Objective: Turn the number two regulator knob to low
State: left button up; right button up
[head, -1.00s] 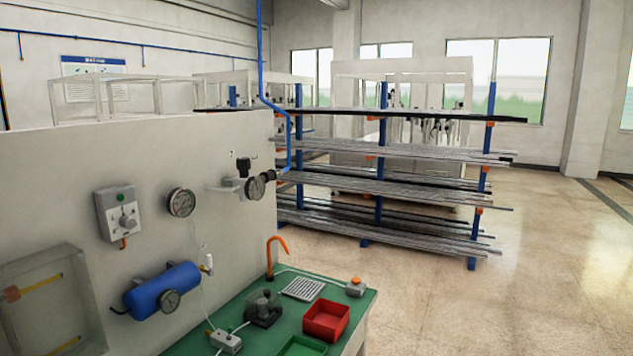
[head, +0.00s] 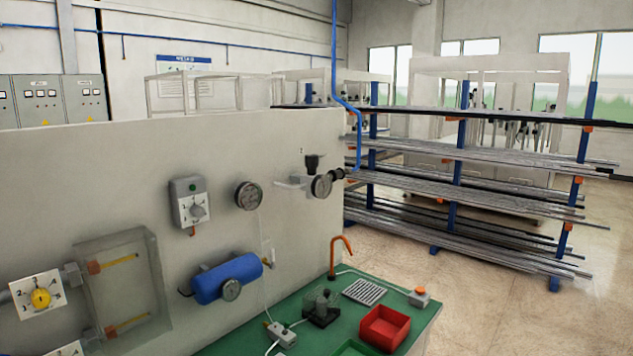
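A white panel stands at left and centre. Near its right end is a regulator-like fitting with a black top knob (head: 313,160) and a round gauge (head: 321,186); a tiny mark beside it is too small to read. Further left is a grey box with a pale rotary knob (head: 197,211) and a green button. At the lower left a white plate carries a yellow knob (head: 41,298) with digits around it. I cannot tell which of these is the number two regulator knob, nor its setting. Neither of my grippers is in view.
A round gauge (head: 248,196) and a blue tank (head: 228,278) are on the panel, beside a clear-fronted box (head: 128,280). A green bench top (head: 310,345) bears a red bin (head: 384,328). A rack of bars (head: 455,205) stands behind; floor is open at right.

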aim_at(311, 161)
jog(key=u, duration=0.55)
jog(key=l+u, duration=0.45)
jog(key=i+l+u, duration=0.1)
jog(key=l+u, duration=0.55)
jog(key=u, duration=0.2)
